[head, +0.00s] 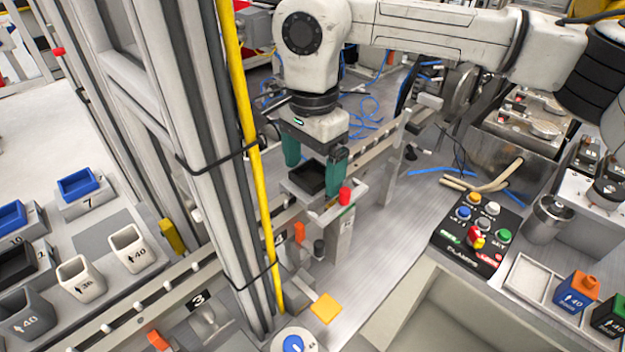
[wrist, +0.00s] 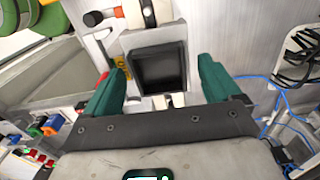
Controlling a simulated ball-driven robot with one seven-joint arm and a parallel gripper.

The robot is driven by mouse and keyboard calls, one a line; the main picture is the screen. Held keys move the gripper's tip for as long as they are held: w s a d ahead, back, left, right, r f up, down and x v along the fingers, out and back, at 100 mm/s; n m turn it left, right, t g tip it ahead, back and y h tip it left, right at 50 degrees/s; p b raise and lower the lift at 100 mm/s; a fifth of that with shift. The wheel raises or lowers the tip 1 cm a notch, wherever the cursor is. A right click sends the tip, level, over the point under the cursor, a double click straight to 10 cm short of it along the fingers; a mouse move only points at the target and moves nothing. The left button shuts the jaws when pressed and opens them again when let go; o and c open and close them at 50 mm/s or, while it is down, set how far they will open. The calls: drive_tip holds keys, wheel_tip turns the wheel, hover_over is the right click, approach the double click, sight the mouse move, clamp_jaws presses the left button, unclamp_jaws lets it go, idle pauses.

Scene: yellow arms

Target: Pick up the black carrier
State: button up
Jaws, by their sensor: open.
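The black carrier (head: 307,178) is a small, square, open tray on a metal holder beside the rail, near the middle of the head view. In the wrist view the black carrier (wrist: 160,68) lies between my two green fingers, with a gap on each side. My gripper (head: 314,172) is open and points down at the carrier. In the wrist view my gripper (wrist: 160,85) has its fingers spread wider than the carrier. The fingers do not visibly touch it. The exact height of the fingertips against the carrier's rim is hard to tell.
A red-capped post (head: 345,195) stands close to the carrier's right. A metal column with a yellow cable (head: 250,150) rises to the left. A button panel (head: 478,235) is at the right. Blue and grey bins (head: 75,185) stand at far left. Bare metal table lies right of the carrier.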

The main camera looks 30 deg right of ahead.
drive_tip(key=shift+c, duration=0.3)
drive_tip(key=c, duration=1.3)
drive_tip(key=shift+r, duration=0.15)
